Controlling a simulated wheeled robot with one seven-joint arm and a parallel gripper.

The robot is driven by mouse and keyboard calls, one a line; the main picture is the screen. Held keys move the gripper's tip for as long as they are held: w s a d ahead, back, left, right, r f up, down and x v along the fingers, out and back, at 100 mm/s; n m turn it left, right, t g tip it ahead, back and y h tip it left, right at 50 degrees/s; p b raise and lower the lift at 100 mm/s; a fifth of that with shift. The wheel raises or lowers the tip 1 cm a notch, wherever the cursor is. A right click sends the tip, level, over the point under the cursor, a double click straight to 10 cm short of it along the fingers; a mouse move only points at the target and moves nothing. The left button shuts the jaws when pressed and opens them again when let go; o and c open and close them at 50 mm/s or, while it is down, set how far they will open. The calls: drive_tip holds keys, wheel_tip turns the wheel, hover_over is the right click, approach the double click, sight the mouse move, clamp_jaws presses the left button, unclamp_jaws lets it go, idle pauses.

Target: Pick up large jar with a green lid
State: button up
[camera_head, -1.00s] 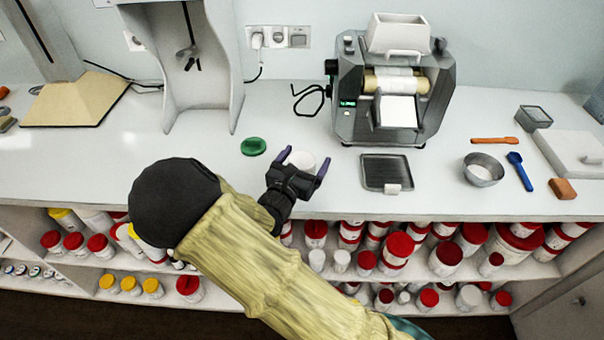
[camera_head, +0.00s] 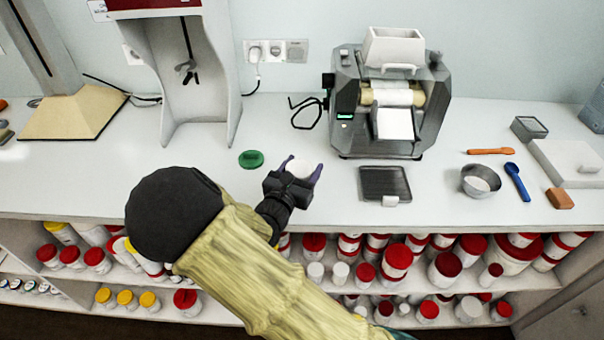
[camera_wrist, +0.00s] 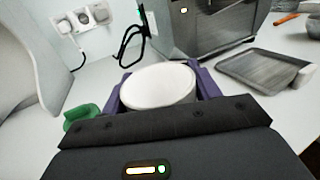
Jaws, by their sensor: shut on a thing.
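A white round jar (camera_head: 299,168) stands on the counter between the purple fingers of my gripper (camera_head: 305,169). My gripper is shut on its sides. In the wrist view, the jar's pale round top (camera_wrist: 158,86) shows between the fingers (camera_wrist: 160,84), and its lower part is hidden by my gripper. No green lid shows on this jar.
A grey roller machine (camera_head: 390,105) stands behind to the right, with a dark flat tray (camera_head: 384,180) in front of it. A metal bowl (camera_head: 480,181) and a blue scoop (camera_head: 517,182) lie farther right. Shelves below hold several red-lidded jars (camera_head: 398,256).

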wheel_tip(320, 180, up, 8)
drive_tip(key=shift+r, duration=0.2)
idle(0.7)
